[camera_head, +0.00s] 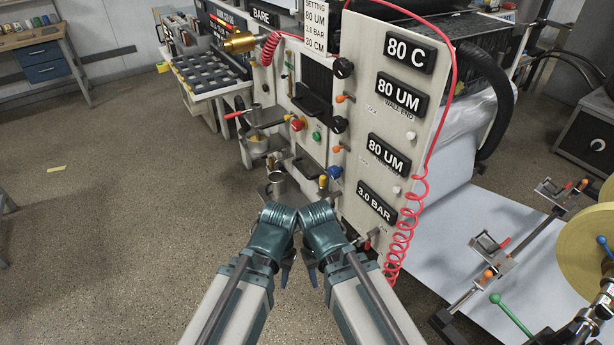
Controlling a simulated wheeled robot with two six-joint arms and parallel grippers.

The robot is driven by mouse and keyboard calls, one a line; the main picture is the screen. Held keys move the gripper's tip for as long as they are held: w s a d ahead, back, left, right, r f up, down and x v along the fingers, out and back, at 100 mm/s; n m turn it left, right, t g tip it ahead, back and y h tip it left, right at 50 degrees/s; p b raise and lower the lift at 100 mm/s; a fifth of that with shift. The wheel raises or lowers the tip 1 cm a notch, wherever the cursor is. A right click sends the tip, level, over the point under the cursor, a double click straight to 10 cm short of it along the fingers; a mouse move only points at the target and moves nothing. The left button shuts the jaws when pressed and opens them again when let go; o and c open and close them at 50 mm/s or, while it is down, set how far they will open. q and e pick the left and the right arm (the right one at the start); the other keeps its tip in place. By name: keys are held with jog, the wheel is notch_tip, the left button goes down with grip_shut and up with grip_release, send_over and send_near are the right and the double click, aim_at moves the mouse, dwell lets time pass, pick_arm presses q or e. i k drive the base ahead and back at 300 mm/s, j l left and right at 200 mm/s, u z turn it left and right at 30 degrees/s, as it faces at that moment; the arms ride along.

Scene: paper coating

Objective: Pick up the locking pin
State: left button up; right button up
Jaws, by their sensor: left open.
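I cannot tell for sure which part is the locking pin. Several small coloured handles and knobs sit on the coating machine (352,165), among them a red-tipped rod (238,113) at its left side and an orange-tipped handle (345,98) on its panel. My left gripper (287,272) hangs at the lower middle, pointing down in front of the machine; it is open, and I see nothing in it. My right gripper (313,276) is close beside it, mostly hidden by its own wrist, so its jaws cannot be judged.
A metal cup (277,184) stands on a low ledge of the machine. A coiled red hose (400,240) hangs at the panel's right edge. A white paper sheet (470,235) and a yellow roll (588,245) are at right.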

aim_at(322, 179)
jog(key=i+j, duration=0.2)
jog(key=j, duration=0.2)
jog(key=i+j, duration=0.15)
jog(key=j, duration=0.25)
jog(key=i+j, duration=0.2)
jog(key=j, duration=0.2)
jog(key=z, duration=1.35)
